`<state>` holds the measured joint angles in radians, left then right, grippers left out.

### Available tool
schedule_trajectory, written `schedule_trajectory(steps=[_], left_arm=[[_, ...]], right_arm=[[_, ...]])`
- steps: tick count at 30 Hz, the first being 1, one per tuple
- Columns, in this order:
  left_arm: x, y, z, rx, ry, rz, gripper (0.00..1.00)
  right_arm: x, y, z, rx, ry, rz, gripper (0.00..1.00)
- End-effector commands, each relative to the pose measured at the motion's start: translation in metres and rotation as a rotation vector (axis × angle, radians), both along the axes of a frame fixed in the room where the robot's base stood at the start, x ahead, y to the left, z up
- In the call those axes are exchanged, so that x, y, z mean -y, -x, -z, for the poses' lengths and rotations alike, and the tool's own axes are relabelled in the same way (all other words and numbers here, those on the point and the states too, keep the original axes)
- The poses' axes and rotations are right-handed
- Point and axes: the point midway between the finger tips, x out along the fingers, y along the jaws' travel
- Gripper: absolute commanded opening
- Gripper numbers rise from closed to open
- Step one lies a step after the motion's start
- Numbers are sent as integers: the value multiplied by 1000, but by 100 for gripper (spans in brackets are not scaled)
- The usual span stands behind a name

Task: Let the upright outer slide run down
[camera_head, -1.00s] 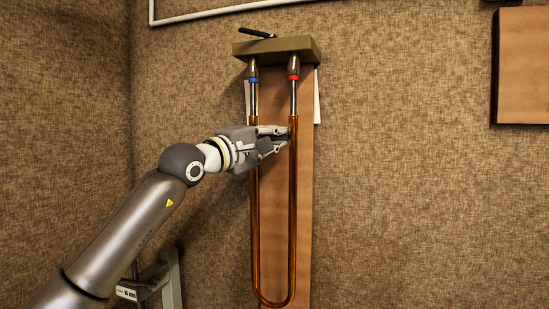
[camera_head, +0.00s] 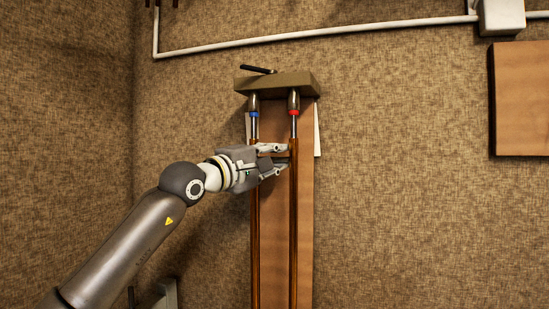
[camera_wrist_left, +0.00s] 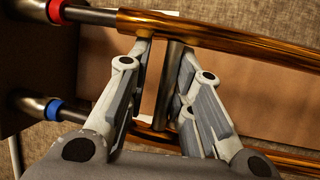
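The outer slide (camera_head: 294,215), two copper-coloured tubes, hangs upright on silver inner tubes below a clamp block (camera_head: 285,84). The left inner tube has a blue band (camera_head: 253,114), the right a red one (camera_head: 294,112). The slide's lower bend is out of view. My left gripper (camera_head: 286,159) is open just below the slide's top, coming in from the left. In the left wrist view its fingers (camera_wrist_left: 165,75) stand on either side of a dark cross brace (camera_wrist_left: 173,85) between the tubes. The lower finger is close to the brace; touching, I cannot tell. My right gripper is not in view.
A brown backing board (camera_head: 274,240) stands behind the slide. The clamp block has a black lever (camera_head: 258,69). A white pipe (camera_head: 320,33) runs along the wall above, and a brown panel (camera_head: 522,98) hangs at the right. The space right of the slide is clear.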

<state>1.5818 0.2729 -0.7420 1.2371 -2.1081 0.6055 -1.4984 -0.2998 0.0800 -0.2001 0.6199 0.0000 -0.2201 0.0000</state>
Motion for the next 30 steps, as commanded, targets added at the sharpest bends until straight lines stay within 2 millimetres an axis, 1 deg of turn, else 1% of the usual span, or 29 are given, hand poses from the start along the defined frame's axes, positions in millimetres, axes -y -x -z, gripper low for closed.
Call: schedule_trajectory(steps=[5, 8, 14, 21, 27, 30], left_arm=[[-4, 4, -1, 3, 1, 0, 20], [-10, 10, 1, 4, 2, 0, 20], [-31, 33, 6, 5, 2, -2, 20], [-57, 64, 15, 3, 0, -1, 20], [-73, 82, 20, 1, 0, -1, 20], [-77, 87, 22, 0, 0, -1, 20]], right_arm=[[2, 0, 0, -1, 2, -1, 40], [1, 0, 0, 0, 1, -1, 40], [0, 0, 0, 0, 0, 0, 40], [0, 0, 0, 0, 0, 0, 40], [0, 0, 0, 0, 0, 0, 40], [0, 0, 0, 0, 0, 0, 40]])
